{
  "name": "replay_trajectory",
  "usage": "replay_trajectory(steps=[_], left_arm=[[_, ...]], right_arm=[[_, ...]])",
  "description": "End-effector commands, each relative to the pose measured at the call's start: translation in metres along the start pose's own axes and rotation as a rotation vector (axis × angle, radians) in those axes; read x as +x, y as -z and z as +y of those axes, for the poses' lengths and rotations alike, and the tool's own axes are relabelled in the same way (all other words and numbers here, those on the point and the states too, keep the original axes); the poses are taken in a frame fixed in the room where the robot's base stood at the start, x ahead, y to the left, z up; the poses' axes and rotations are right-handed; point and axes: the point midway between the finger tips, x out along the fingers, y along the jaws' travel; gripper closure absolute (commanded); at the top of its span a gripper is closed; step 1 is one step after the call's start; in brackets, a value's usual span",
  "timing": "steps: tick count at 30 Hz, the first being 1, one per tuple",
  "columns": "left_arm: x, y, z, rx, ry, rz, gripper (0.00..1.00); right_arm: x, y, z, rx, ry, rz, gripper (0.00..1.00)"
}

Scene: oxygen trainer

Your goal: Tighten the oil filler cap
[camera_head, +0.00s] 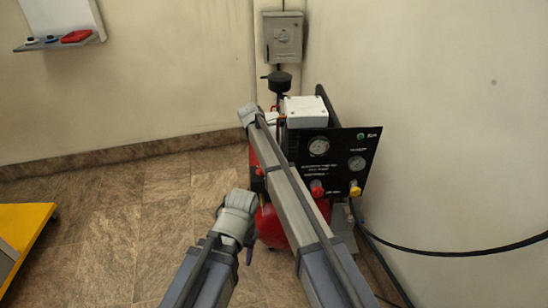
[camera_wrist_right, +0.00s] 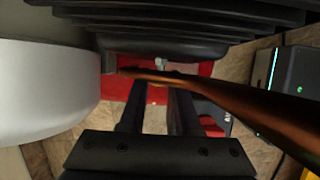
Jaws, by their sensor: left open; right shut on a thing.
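My right gripper (camera_wrist_right: 157,88) is beside the compressor, its two dark fingers reaching forward in the right wrist view. The cap is mostly hidden behind the fingers and a copper pipe (camera_wrist_right: 220,95).
A black gauge panel (camera_head: 367,140) stands on the compressor's right, above a red tank (camera_head: 271,228). A black hose (camera_head: 450,252) runs right. A grey box (camera_head: 283,38) hangs on the wall. A shelf (camera_head: 62,43) and yellow-edged table (camera_head: 28,238) are left. The tiled floor between is clear.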

Motion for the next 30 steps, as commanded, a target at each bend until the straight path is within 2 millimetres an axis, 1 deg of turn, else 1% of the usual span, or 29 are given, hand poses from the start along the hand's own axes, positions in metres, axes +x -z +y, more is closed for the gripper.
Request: replay_trajectory(steps=[1, 3, 4, 11, 14, 18, 24, 27, 30], left_arm=[[0.0, 0.0, 0.0, 0.0, 0.0, 0.0, 0.5], [0.0, 0.0, 0.0, 0.0, 0.0, 0.0, 0.5], [0.0, 0.0, 0.0, 0.0, 0.0, 0.0, 0.5], [0.0, 0.0, 0.0, 0.0, 0.0, 0.0, 0.5], [0.002, 0.0, 0.0, 0.0, 0.0, 0.0, 0.5], [0.009, 0.001, 0.001, 0.0, 0.001, 0.0, 0.5], [0.027, 0.002, 0.002, 0.001, 0.004, 0.0, 0.5], [0.032, 0.002, 0.002, 0.002, 0.005, 0.0, 0.5], [0.033, 0.002, 0.002, 0.002, 0.006, 0.0, 0.5]], right_arm=[[0.0, 0.0, 0.0, 0.0, 0.0, 0.0, 0.91], [0.0, 0.0, 0.0, 0.0, 0.0, 0.0, 0.99], [0.0, 0.0, 0.0, 0.0, 0.0, 0.0, 1.0], [0.0, 0.0, 0.0, 0.0, 0.0, 0.0, 1.0], [0.001, 0.0, -0.004, 0.012, -0.027, -0.001, 1.0], [0.004, 0.0, -0.012, 0.064, -0.16, -0.001, 1.0], [0.007, 0.002, -0.015, 0.149, -0.365, -0.001, 1.0], [0.006, 0.002, -0.013, 0.177, -0.427, 0.0, 1.0], [0.004, 0.001, -0.012, 0.188, -0.456, 0.0, 1.0]])
